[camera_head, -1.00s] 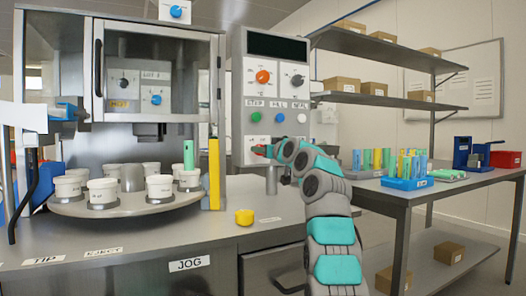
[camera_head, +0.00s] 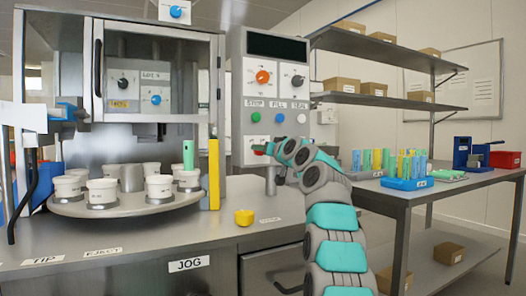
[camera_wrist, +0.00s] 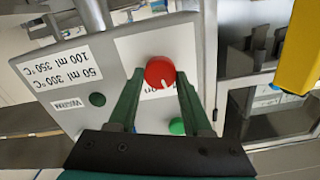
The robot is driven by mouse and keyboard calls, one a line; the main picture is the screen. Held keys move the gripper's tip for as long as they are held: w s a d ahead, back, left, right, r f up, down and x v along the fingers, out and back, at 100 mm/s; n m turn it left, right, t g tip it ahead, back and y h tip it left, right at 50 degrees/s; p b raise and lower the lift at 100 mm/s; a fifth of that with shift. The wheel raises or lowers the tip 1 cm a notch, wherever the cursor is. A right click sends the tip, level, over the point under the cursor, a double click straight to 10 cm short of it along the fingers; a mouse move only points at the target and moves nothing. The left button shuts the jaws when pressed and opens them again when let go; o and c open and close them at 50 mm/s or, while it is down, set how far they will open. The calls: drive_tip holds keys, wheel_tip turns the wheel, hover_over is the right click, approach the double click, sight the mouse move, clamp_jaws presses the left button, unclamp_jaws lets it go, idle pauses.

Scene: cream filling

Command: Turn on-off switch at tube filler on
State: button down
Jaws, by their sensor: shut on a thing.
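The tube filler's control panel (camera_head: 276,100) stands right of the filler cabinet. In the wrist view a red round knob with a white pointer line (camera_wrist: 160,71) sits on a white plate on the panel, beside a label ending in "on". My gripper's two green fingers (camera_wrist: 158,84) are closed on the knob from both sides. The pointer mark slants towards the lower right of the wrist picture. In the head view my gripper (camera_head: 262,149) is at the panel's lower part and largely hides the knob.
A green button (camera_wrist: 177,126) lies close to the fingers. A yellow bar (camera_head: 214,174) stands left of the panel. A yellow knob-like piece (camera_head: 244,217) is on the counter below. White cups stand on the turntable (camera_head: 125,206).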

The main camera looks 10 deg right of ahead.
drive_tip(key=shift+r+m, duration=0.1)
drive_tip(key=shift+m, duration=0.4)
drive_tip(key=m+p, duration=0.4)
drive_tip(key=m, duration=0.3)
drive_tip(key=shift+d, duration=0.15)
drive_tip(key=shift+m+p, duration=0.3)
drive_tip(key=shift+m, duration=0.1)
drive_tip(key=shift+c, duration=1.8)
unclamp_jaws()
drive_tip(key=shift+f, duration=0.2)
